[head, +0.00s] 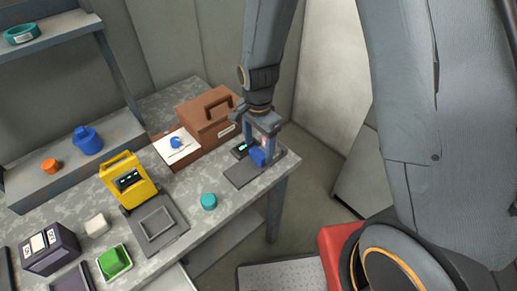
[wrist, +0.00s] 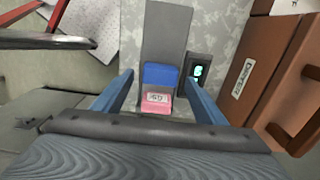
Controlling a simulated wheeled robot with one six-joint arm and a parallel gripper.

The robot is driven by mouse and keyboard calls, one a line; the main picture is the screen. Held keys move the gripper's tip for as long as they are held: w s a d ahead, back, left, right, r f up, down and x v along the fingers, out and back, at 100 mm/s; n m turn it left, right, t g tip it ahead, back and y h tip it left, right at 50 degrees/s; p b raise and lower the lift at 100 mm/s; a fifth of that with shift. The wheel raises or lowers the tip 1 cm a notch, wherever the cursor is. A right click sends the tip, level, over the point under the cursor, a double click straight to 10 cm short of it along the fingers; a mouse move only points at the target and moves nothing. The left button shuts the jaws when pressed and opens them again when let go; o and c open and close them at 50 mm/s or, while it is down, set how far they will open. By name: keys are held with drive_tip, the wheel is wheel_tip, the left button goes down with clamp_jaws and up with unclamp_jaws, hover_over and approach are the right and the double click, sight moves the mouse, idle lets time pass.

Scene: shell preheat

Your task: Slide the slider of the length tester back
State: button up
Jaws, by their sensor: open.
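The length tester is a dark grey flat base (head: 242,175) at the right end of the table; its grey track (wrist: 166,35) runs up the wrist view. A blue block, seemingly the slider (wrist: 160,76), sits on the track, and it also shows in the head view (head: 258,158). A pink piece with a label (wrist: 156,103) lies against its near side. A small lit display (wrist: 198,70) stands right of the track. My gripper (wrist: 159,80) is open, pointing down, with one finger on each side of the blue block. Finger contact cannot be told.
A brown case (head: 208,117) stands close behind the tester, with a white panel (head: 177,146) beside it. A teal round piece (head: 208,201) and a yellow device (head: 128,181) are to the left. The table's edge is close by on the right.

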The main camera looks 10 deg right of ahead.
sight(258, 156)
drive_tip(key=shift+f, duration=1.25)
